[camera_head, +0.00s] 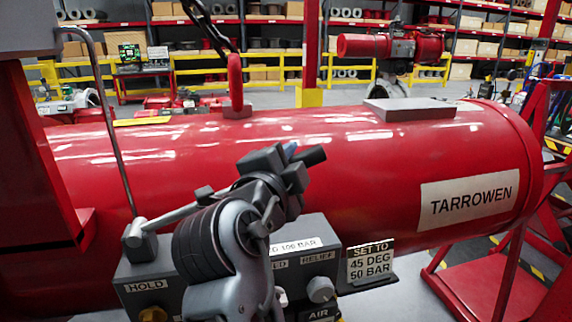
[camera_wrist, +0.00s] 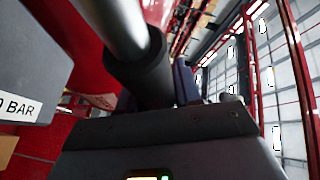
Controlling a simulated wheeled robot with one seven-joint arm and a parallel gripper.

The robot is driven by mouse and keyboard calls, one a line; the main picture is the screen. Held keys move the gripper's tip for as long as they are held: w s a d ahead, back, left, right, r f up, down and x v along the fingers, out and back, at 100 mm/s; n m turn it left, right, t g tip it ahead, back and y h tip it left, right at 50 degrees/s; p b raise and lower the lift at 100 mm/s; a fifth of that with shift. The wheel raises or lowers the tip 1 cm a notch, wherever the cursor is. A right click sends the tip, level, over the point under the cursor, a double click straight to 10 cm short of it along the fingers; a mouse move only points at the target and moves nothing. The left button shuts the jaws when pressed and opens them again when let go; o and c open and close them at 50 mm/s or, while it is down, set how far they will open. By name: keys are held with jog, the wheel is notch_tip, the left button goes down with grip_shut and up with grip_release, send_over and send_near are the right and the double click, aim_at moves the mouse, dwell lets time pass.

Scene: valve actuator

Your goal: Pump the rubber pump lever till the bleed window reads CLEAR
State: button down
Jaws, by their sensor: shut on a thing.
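The pump lever (camera_head: 178,214) is a grey rod rising to the right from a pivot block on the grey control panel (camera_head: 128,272). Its black rubber grip (camera_head: 312,156) sticks out past my gripper (camera_head: 285,168), which is shut on it. In the wrist view the silver rod and its black rubber sleeve (camera_wrist: 140,68) run down toward my gripper, beside a dark finger (camera_wrist: 185,82). I cannot make out the bleed window or any CLEAR reading; my arm covers part of the panel.
The large red cylinder (camera_head: 380,150) lies behind. A thin bent tube (camera_head: 112,130) rises at left.

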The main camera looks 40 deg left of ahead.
jog(key=f+b, duration=0.1)
jog(key=f, duration=0.1)
jog(key=f+m+g+b, duration=0.1)
jog(key=f+b, duration=0.1)
jog(key=w+f+m+b, duration=0.1)
jog(key=f+b, duration=0.1)
jog(key=shift+d+f+g, duration=0.3)
jog(key=shift+d+f, duration=0.05)
jog(key=shift+d, duration=0.05)
jog(key=c, duration=0.9)
grip_release()
jog(key=shift+o, duration=0.2)
jog(key=shift+r, duration=0.1)
jog(key=shift+b+v, duration=0.5)
jog(key=shift+v, duration=3.45)
